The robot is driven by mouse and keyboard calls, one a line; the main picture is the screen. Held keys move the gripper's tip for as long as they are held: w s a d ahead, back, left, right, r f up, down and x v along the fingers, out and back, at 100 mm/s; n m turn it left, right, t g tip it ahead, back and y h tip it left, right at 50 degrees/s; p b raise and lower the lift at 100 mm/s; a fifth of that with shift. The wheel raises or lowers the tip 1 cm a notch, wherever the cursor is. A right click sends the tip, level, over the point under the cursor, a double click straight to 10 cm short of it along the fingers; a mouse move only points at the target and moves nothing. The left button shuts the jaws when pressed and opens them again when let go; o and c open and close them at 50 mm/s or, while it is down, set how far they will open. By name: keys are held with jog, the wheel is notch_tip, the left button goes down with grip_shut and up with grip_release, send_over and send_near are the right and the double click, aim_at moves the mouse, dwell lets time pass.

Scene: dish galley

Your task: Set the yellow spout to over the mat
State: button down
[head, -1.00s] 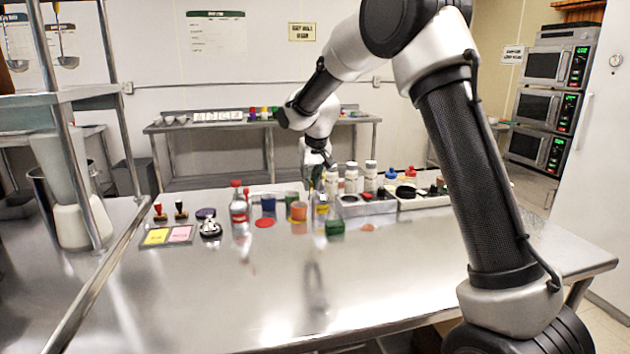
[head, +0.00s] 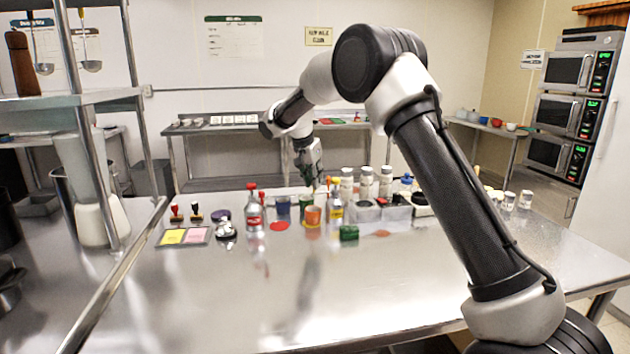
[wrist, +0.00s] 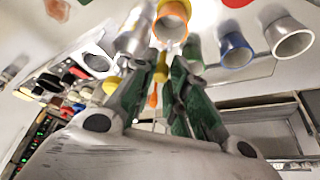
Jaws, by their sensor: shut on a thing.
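My gripper (head: 312,184) is over the far part of the steel counter, behind the orange-banded cup. In the wrist view its green-sided fingers (wrist: 160,72) are closed around a small yellow piece (wrist: 161,68), which I take for the yellow spout; its lower end is hard to make out. A clear bottle with a yellow top (head: 336,207) stands just to the right of my gripper.
White-capped jars (head: 366,182) stand at right. The front counter is clear.

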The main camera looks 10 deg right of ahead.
jog(key=shift+w+m, duration=0.25)
jog(key=shift+m, duration=0.15)
jog(key=c, duration=1.4)
grip_release()
jog(key=shift+c, duration=0.2)
jog(key=shift+r, duration=0.1)
jog(key=v, duration=1.1)
jog(key=shift+a+r, duration=0.25)
jog(key=shift+r, duration=0.1)
